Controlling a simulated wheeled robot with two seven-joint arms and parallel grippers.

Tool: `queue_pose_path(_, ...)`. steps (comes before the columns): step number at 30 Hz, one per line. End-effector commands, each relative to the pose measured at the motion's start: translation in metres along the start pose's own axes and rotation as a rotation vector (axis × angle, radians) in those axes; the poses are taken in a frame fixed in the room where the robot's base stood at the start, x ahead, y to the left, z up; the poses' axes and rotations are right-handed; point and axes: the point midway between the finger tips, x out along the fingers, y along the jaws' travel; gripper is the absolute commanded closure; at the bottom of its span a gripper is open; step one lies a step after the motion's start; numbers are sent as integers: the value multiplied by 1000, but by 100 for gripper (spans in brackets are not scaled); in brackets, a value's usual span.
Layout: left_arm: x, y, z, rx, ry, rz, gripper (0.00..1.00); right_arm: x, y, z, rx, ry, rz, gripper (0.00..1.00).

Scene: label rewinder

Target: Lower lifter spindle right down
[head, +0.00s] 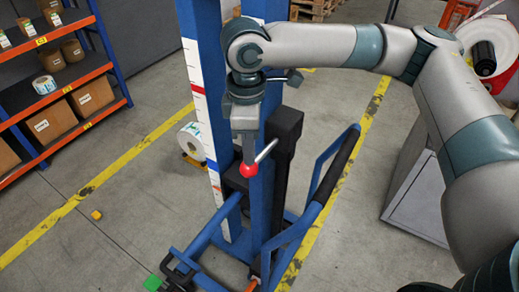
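The blue lifter (204,60) stands upright in the middle of the head view, with a white, red-marked scale strip (196,100) on its mast. A lever with a red ball knob (249,170) and a metal rod sticks out at the mast. My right gripper (247,158) points down with its fingertips at the red knob. Whether the fingers are closed on the knob is unclear at this size. A dark carriage part (236,180) sits low between the posts. I cannot clearly make out the spindle. My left gripper is out of view.
A shelf rack (75,81) with boxes stands at left. A white roll (193,140) stands behind the mast. A blue handle frame (318,205) is right of the lifter, and a grey cabinet (415,205) further right. The floor at left is mostly clear.

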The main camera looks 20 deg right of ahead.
Motion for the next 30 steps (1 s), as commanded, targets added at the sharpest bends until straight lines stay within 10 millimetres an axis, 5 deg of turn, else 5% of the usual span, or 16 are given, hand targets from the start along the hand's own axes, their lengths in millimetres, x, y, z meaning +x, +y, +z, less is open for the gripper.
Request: queue_pose_path(30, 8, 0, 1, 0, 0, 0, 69, 36, 0, 1, 1, -2, 0, 100)
